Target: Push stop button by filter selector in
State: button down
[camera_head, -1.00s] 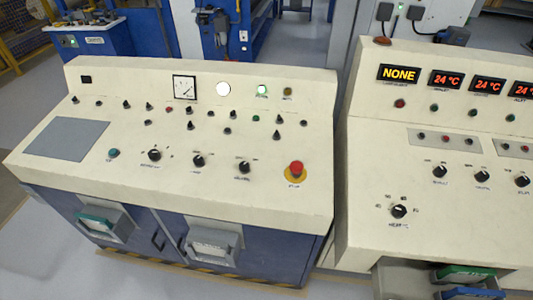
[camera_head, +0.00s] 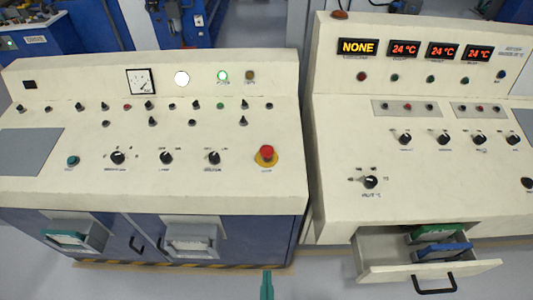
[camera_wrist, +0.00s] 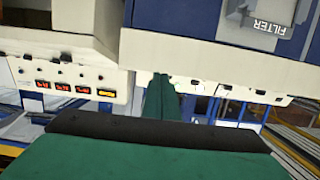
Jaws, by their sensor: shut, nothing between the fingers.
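A red mushroom-head button (camera_head: 267,152) on a yellow round base stands at the right end of the left console's sloping panel. A black selector knob (camera_head: 213,157) is the nearest knob to its left; the small labels under both are too blurred to read surely. My gripper (camera_head: 267,284) shows only as a green tip at the bottom edge in the head view, below and well apart from the button. In the wrist view my green gripper (camera_wrist: 161,88) points toward the console fronts, shut and empty. The red button cannot be made out there.
An open drawer (camera_head: 430,272) with green and blue items juts out under the right console (camera_head: 440,207). Floor is clear between gripper and consoles.

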jog(key=w+r, duration=0.7)
jog(key=w, duration=0.5)
jog(key=w+r, duration=0.8)
jog(key=w, duration=0.5)
jog(key=shift+w+r+t, duration=0.15)
jog(key=shift+w+t, duration=0.1)
jog(key=shift+t, duration=0.15)
send_over(267, 153)
jog(key=s, duration=0.2)
jog(key=f, duration=0.2)
notch_tip(267, 153, down, 2)
jog(key=shift+f, duration=0.1)
jog(key=shift+w+f, duration=0.1)
jog(key=shift+f, duration=0.55)
